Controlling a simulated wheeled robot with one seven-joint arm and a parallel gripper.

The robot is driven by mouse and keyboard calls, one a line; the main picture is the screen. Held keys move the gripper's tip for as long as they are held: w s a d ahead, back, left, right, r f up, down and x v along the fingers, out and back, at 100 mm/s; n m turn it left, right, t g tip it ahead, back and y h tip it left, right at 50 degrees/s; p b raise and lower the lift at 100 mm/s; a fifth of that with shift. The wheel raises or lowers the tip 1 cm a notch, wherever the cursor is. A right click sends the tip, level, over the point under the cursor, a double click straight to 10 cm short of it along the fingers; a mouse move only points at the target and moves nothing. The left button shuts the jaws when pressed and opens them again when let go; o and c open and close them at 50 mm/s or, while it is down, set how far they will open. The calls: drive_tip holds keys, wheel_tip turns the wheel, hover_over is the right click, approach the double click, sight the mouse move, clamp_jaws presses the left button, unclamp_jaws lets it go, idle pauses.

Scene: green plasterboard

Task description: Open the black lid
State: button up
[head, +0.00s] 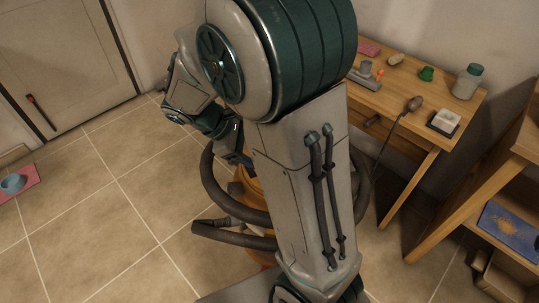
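An orange canister (250,187) with a thick grey hose (226,205) around it, which looks like a vacuum cleaner, stands on the floor near the picture's middle. My arm covers most of it. I cannot make out a black lid; the canister's top is largely hidden behind my arm. My gripper (237,157) points down close to the canister's upper left side. It is small and partly covered by my arm, so I cannot tell whether its fingers are open or touch anything.
A wooden table (401,99) with several small items stands at the right. A wooden shelf (492,190) with a blue box (512,228) is at the far right. A pink mat with a blue bowl (13,184) lies at the left edge.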

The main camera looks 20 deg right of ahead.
drive_tip(key=w+a+f+n+t+h+b, duration=0.25)
drive_tip(key=w+f+n+h+b, duration=0.45)
drive_tip(key=f, duration=0.4)
drive_tip(key=shift+g+y, duration=0.35)
drive_tip(key=shift+y, duration=0.35)
drive_tip(key=x, duration=0.4)
drive_tip(key=b+x, duration=0.1)
drive_tip(key=x, duration=0.4)
drive_tip(key=w+b+x, duration=0.1)
drive_tip(key=x, duration=0.3)
drive_tip(key=shift+d+f, duration=0.15)
drive_tip(key=shift+d, duration=0.15)
drive_tip(key=c, duration=1.1)
drive_tip(key=shift+w, duration=0.1)
